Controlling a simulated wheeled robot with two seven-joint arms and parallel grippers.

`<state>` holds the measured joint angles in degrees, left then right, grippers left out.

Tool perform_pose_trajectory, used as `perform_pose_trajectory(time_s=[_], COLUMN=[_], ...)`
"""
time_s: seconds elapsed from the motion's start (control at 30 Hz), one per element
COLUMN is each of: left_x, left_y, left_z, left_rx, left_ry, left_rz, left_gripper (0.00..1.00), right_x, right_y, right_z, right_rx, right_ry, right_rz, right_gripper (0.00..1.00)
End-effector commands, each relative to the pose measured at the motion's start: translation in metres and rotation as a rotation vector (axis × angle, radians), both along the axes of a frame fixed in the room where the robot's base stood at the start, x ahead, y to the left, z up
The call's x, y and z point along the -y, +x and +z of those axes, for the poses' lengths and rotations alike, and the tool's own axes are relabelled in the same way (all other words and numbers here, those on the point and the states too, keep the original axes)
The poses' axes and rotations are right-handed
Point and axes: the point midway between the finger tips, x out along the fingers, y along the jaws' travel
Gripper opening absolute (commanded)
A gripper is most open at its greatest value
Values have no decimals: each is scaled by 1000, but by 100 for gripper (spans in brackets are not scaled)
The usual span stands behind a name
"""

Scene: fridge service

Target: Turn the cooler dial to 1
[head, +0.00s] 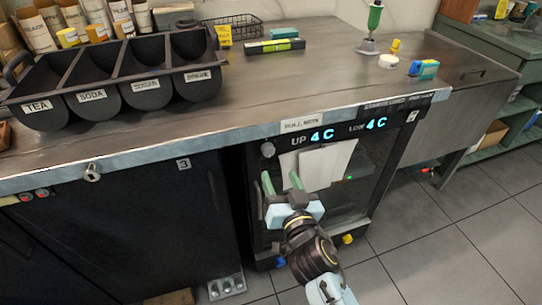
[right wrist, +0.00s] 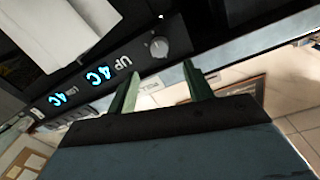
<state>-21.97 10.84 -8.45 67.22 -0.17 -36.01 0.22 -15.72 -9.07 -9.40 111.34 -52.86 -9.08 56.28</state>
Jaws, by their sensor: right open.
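The cooler (head: 372,190) is built in under the counter, with a dark glass door. The cooler dial (head: 267,149) is a small grey round knob at the upper left of its front. In the right wrist view the dial (right wrist: 157,47) is just beyond the fingertips, apart from them; its marks are too small to read. The cooler display (head: 340,131) reads UP 4 C and LOW 4 C. My right gripper (head: 281,182) is open and empty, below the dial in the head view; its green fingers show in the right wrist view (right wrist: 162,76). My left gripper is out of view.
White paper sheets (head: 318,164) hang on the cooler door. The counter's metal front edge (head: 225,141) runs above the dial. Black bins (head: 118,82) labelled TEA and SODA stand on the counter at left. A dark cabinet (head: 130,215) is left of the cooler. Tiled floor is free at right.

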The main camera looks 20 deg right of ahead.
Motion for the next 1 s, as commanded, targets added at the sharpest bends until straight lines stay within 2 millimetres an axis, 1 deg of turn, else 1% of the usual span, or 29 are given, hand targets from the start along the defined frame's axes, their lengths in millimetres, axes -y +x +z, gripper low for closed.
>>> perform_pose_trajectory(time_s=[0.03,0.2,0.3,0.43,0.6,0.9,1.0], left_x=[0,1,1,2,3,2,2], left_y=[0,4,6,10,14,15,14], left_z=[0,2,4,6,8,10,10], left_rx=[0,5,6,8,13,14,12], left_ry=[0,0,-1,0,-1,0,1], left_rz=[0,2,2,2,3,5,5], left_gripper=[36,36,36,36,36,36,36], right_x=[0,0,1,1,1,1,1], right_y=[11,43,59,75,85,86,86], right_z=[1,1,0,0,0,-1,0], right_rx=[3,4,1,0,-1,-2,-1], right_ry=[-4,-4,-4,-3,-2,-1,-1], right_rz=[0,2,1,1,0,0,0], right_gripper=[51,51,51,51,51,51,38])
